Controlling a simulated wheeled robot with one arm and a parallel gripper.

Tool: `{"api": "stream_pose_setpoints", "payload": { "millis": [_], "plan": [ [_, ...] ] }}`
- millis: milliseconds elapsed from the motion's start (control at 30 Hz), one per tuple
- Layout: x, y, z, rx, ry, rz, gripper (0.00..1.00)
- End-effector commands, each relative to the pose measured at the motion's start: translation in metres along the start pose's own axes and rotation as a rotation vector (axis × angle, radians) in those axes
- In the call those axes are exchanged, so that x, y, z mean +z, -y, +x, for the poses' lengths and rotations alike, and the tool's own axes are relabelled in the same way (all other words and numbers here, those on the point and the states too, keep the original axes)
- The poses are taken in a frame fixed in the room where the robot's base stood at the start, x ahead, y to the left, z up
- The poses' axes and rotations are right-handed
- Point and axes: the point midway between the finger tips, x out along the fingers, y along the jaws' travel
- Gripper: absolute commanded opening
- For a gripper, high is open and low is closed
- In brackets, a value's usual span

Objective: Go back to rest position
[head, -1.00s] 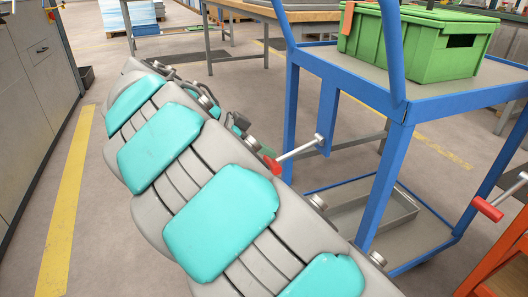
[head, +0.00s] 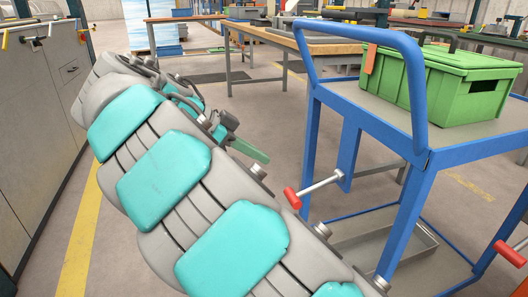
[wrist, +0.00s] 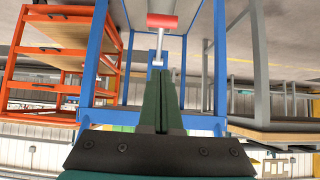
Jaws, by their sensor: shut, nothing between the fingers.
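My gripper (head: 262,158) shows in the head view beyond my grey and turquoise arm, partly hidden by it. Its dark green fingers lie side by side in the wrist view (wrist: 161,90), shut with nothing between them. The arm stretches from the bottom right up to the left. The blue cart (head: 398,208) stands to the right of the gripper. A metal rod with a red grip (head: 291,198) sticks out from the cart near the arm. In the wrist view, the red grip (wrist: 162,21) shows past the fingertips. I cannot tell the exact gap.
A green lidded crate (head: 470,95) sits on the cart's top. A second red grip (head: 510,253) is at the lower right. A grey cabinet (head: 35,120) lines the left, beside a yellow floor line (head: 85,235). Wooden-topped tables (head: 262,33) stand behind. Orange shelving (wrist: 60,15) shows in the wrist view.

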Motion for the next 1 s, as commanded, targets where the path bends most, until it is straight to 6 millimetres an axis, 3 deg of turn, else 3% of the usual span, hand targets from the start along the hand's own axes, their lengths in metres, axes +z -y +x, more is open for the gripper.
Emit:
{"api": "stream_pose_setpoints", "payload": {
  "millis": [400, 567, 667, 800, 1000],
  "plan": [
    [0.0, -0.001, -0.001, 0.002, 0.001, -0.001, 0.0],
    [-0.021, -0.014, 0.012, 0.036, 0.025, -0.044, 0.0],
    [-0.048, -0.036, 0.034, 0.081, 0.073, -0.117, 0.0],
    [-0.079, -0.084, 0.071, 0.133, 0.188, -0.26, 0.0],
    [-0.091, -0.158, 0.113, 0.131, 0.389, -0.473, 0.0]
  ]
}}
